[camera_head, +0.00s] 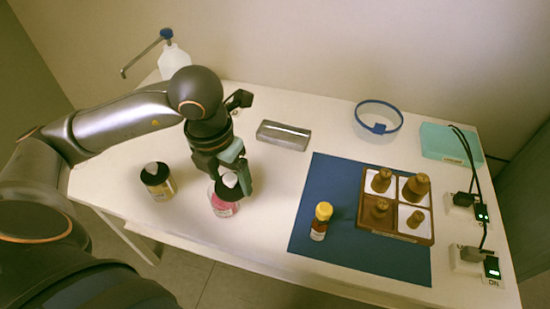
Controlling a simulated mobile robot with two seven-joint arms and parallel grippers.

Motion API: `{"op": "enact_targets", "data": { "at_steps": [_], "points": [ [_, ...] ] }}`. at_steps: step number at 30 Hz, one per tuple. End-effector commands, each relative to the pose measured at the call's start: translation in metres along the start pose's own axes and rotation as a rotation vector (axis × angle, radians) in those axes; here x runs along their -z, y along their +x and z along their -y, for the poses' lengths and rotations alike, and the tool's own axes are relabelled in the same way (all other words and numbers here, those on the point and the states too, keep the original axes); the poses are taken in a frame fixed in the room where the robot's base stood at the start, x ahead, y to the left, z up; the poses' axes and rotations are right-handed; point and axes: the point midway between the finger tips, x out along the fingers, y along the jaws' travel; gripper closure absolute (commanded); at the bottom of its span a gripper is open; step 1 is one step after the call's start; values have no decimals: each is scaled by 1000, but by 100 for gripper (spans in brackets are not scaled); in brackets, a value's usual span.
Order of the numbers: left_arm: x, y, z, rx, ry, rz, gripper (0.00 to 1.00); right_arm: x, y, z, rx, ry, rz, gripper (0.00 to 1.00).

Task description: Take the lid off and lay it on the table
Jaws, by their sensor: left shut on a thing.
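A jar with pink contents (222,207) stands near the front edge of the table, left of the blue mat. Its black lid with a pale knob (230,181) is at the top of the jar; I cannot tell whether a gap separates them. My left gripper (238,175) comes down from above and is shut on the lid, its fingers hiding part of it. A second jar (158,185) with yellow contents and a similar black lid stands to the left. The white table (275,186) is under them. My right gripper is not in view.
A blue mat (270,245) holds a yellow-capped bottle (320,222) and a brown tray (432,240) with several brown weights. Behind are a grey case (284,135), a blue-rimmed bowl (378,118) and a teal box (450,144). Bare table lies between jar and mat.

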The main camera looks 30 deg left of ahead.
Motion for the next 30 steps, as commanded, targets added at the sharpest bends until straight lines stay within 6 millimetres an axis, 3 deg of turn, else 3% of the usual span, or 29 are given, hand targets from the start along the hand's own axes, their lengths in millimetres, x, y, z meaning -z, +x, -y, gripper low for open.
{"op": "enact_targets", "data": {
  "at_steps": [11, 15, 21, 30],
  "points": [
    [-73, 43, 3, 1, -7, -2, 81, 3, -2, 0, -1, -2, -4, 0],
    [-94, 72, 4, 0, -6, -5, 81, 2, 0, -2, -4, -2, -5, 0],
    [-114, 101, 5, 0, -4, -2, 81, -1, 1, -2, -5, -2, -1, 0],
    [-120, 125, 4, -1, -2, -4, 81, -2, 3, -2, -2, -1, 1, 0]
  ]
}}
